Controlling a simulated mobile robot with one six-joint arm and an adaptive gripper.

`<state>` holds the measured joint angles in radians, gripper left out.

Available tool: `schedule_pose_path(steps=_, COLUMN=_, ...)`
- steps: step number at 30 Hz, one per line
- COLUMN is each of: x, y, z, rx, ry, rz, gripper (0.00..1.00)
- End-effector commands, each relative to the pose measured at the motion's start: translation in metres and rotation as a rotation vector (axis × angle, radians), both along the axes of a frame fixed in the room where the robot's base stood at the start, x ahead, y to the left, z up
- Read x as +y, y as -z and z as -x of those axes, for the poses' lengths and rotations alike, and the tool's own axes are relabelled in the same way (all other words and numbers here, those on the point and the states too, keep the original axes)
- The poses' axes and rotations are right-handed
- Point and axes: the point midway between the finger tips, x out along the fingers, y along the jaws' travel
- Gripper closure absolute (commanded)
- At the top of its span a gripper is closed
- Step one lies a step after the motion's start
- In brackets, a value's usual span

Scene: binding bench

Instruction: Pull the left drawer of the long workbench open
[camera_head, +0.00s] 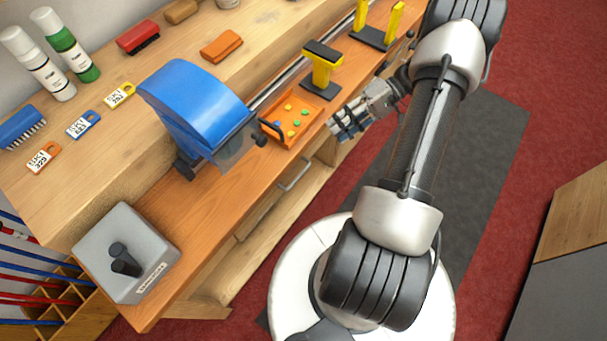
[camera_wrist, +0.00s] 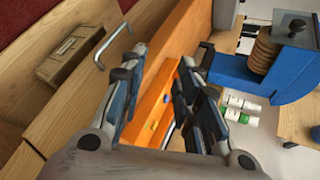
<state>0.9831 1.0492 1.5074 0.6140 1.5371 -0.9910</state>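The long workbench (camera_head: 190,225) runs diagonally across the head view. A metal bar handle (camera_head: 295,176) sits on a pale wood drawer front below its top edge. The drawer looks shut. The same kind of handle shows at the upper left of the wrist view (camera_wrist: 112,47), apart from my fingers. My gripper (camera_head: 345,122) is in front of the bench edge, to the right of and above this handle in the head view. In the wrist view my gripper (camera_wrist: 158,72) is open, with nothing held between its fingers.
An orange tray (camera_head: 292,140) with small coloured pieces lies near the bench edge, close to my gripper. A blue machine (camera_head: 195,105), a yellow stand (camera_head: 320,72) and a grey box (camera_head: 125,250) stand on the bench. A wooden box (camera_wrist: 75,55) shows below the bench.

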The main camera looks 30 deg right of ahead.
Motion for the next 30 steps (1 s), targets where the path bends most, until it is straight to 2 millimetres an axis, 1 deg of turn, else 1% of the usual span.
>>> schedule_pose_path(steps=1, x=-0.009, y=0.024, z=0.01, rx=-0.021, ry=0.043, rz=-0.061, gripper=0.7)
schedule_pose_path(steps=3, x=-0.018, y=0.051, z=0.02, rx=-0.07, ry=0.098, rz=-0.133, gripper=0.7)
schedule_pose_path(steps=7, x=-0.028, y=0.1, z=0.044, rx=-0.176, ry=0.215, rz=-0.255, gripper=0.7)
schedule_pose_path(steps=9, x=-0.029, y=0.126, z=0.058, rx=-0.243, ry=0.284, rz=-0.313, gripper=0.7)
schedule_pose_path(steps=12, x=-0.026, y=0.16, z=0.078, rx=-0.341, ry=0.385, rz=-0.382, gripper=0.7)
schedule_pose_path(steps=15, x=-0.019, y=0.188, z=0.095, rx=-0.434, ry=0.481, rz=-0.429, gripper=0.7)
schedule_pose_path(steps=18, x=-0.011, y=0.207, z=0.106, rx=-0.508, ry=0.553, rz=-0.458, gripper=0.7)
schedule_pose_path(steps=21, x=-0.006, y=0.217, z=0.112, rx=-0.554, ry=0.598, rz=-0.471, gripper=0.7)
schedule_pose_path(steps=26, x=0.0, y=0.221, z=0.112, rx=-0.578, ry=0.619, rz=-0.478, gripper=0.7)
schedule_pose_path(steps=30, x=0.012, y=0.217, z=0.099, rx=-0.575, ry=0.617, rz=-0.48, gripper=0.7)
